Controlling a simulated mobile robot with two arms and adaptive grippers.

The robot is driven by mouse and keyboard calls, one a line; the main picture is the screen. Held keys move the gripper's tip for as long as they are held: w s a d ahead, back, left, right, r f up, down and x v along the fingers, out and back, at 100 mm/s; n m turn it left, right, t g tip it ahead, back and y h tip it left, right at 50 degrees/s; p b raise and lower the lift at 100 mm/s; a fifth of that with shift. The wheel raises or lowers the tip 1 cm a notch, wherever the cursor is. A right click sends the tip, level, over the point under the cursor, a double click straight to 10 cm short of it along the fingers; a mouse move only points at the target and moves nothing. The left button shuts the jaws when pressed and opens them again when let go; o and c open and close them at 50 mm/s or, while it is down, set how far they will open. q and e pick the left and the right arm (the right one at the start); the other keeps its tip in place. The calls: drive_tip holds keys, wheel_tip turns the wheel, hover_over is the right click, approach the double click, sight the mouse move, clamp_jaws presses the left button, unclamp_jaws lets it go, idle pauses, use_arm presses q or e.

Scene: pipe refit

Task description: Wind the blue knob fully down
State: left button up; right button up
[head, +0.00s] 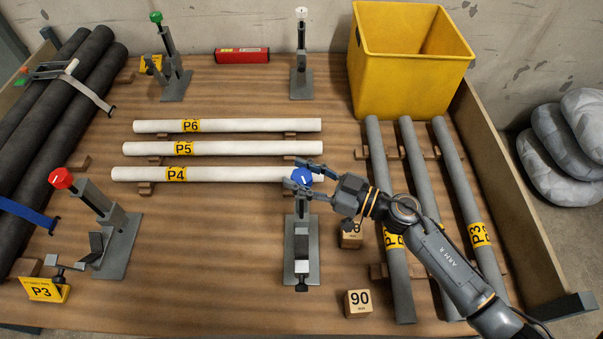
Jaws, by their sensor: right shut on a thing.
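The blue knob (302,177) sits on top of a grey stand (302,250) at the front middle of the wooden table. A white mark shows on the knob's top. My right gripper (301,175) comes in from the right and is shut on the blue knob, with a finger on either side of it. The stand's upper part under the knob is partly hidden by the gripper, so the spindle's height is hard to tell. My left gripper is not in view.
White pipes P4 (230,174), P5 (240,149) and P6 (250,126) lie just behind the knob. Grey pipes (405,250) lie under my right arm. Stands with red (61,178), green (155,17) and white (301,12) knobs surround. A yellow bin (400,90) stands at the back right.

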drive_tip(key=n+g+y, duration=0.1)
drive_tip(key=n+g, duration=0.1)
drive_tip(key=g, duration=0.1)
drive_tip(key=shift+w+d, duration=0.1)
drive_tip(key=shift+w, duration=0.05)
drive_tip(key=n+g+b, duration=0.1)
drive_tip(key=g, duration=0.1)
drive_tip(key=shift+f+n+g+y, duration=0.1)
drive_tip(key=shift+n+g+y, duration=0.2)
drive_tip(key=shift+n+g, duration=0.1)
drive_tip(key=n+g+b, duration=0.2)
drive_tip(key=g, duration=0.2)
drive_tip(key=shift+f+n+b, duration=0.1)
drive_tip(key=shift+n+b, duration=0.25)
drive_tip(key=shift+n, duration=0.05)
drive_tip(key=shift+n+g+b, duration=0.8)
drive_tip(key=shift+g, duration=0.6)
drive_tip(key=shift+h, duration=0.4)
drive_tip(key=o, duration=1.2)
drive_tip(key=shift+c, duration=0.2)
